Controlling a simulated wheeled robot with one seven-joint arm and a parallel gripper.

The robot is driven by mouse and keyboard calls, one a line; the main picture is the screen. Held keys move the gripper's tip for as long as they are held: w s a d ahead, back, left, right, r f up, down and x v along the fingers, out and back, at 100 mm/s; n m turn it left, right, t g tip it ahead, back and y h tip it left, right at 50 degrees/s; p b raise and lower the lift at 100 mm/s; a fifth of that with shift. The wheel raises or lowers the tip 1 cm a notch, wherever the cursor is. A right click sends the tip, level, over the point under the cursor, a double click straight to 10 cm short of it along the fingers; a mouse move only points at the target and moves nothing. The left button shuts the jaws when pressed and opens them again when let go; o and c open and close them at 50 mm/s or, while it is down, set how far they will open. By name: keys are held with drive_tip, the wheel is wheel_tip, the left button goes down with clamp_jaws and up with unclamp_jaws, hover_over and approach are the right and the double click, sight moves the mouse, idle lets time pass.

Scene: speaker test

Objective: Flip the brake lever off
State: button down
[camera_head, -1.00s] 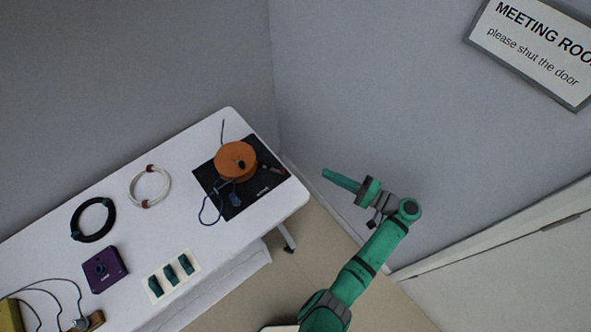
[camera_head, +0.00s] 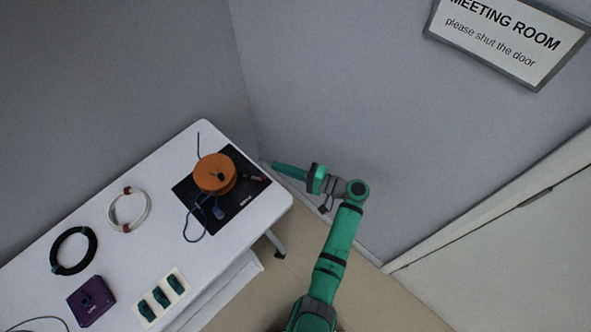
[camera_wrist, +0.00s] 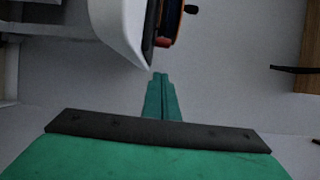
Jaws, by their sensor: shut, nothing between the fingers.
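An orange cable spool (camera_head: 215,173) stands on a black mat (camera_head: 240,213) at the right end of the white table, with blue cable beside it. A small dark and red part (camera_head: 257,178), perhaps the brake lever, sits right of the spool; it is too small to be sure. My green gripper (camera_head: 277,165) is shut and empty, just past the table's right end, its tips pointing left towards the spool.
The white table (camera_head: 150,180) also bears a white cable coil (camera_head: 146,211), a black coil (camera_head: 93,243), a purple box (camera_head: 91,301) and a panel with green switches (camera_head: 181,279). A wall stands behind; a door (camera_head: 500,260) is at right.

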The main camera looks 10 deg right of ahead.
drive_tip(key=s+a, duration=0.2)
drive_tip(key=shift+s+a, duration=0.15)
drive_tip(key=shift+s, duration=0.25)
drive_tip(key=shift+s+f, duration=0.1)
drive_tip(key=shift+s, duration=0.05)
